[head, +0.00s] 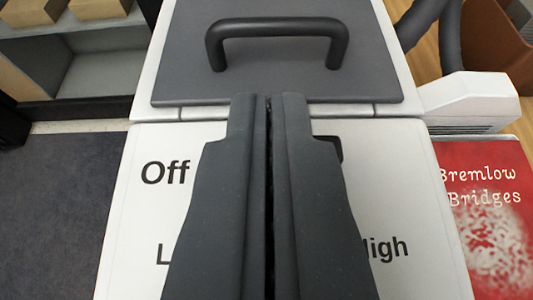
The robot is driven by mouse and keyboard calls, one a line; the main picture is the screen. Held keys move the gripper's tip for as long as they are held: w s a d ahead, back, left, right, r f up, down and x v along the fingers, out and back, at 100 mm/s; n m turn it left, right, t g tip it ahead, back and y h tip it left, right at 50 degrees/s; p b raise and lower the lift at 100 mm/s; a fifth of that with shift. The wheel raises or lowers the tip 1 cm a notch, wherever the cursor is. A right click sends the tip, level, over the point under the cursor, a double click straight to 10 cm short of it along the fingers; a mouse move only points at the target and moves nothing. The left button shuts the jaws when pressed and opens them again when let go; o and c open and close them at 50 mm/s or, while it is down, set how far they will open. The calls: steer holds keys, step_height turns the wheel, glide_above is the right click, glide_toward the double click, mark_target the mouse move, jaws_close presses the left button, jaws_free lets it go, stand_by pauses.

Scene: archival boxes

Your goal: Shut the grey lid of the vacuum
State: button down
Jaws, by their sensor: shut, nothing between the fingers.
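The grey lid (180,62) lies on top of the white vacuum (140,240) and shows a black arched handle (285,27). The lid looks flat against the white rim around it, but I cannot tell whether it is fully shut. My gripper (269,97) is shut and empty, its fingertips at the near edge of the lid, below the handle in the picture. I cannot tell whether the tips touch the lid. The fingers hide the middle of the white panel, which carries the words "Off" and "High" and a partly covered label.
A dark shelf (80,104) with cardboard boxes (100,8) stands at the upper left. A red "Bremlow Bridges" item (490,225) lies at the right, below a white vented unit (468,100). A dark hose (447,40) runs at the upper right. Dark floor (60,220) is clear at the left.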

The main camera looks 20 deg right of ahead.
steer(key=s+a+r+n+t+y, duration=0.1)
steer(key=s+a+r, duration=0.3)
steer(key=r, duration=0.9)
steer(key=s+a+r+n+t+y, duration=0.1)
steer(key=s+a+r, duration=0.3)
steer(key=r, duration=1)
steer(key=s+a+r+n+y, duration=0.1)
steer(key=s+a+r, duration=0.3)
steer(key=r, duration=0.9)
steer(key=shift+s+a+r+t+y, duration=0.25)
steer(key=shift+a+r+t+y, duration=0.1)
steer(key=shift+a+t+y, duration=0.1)
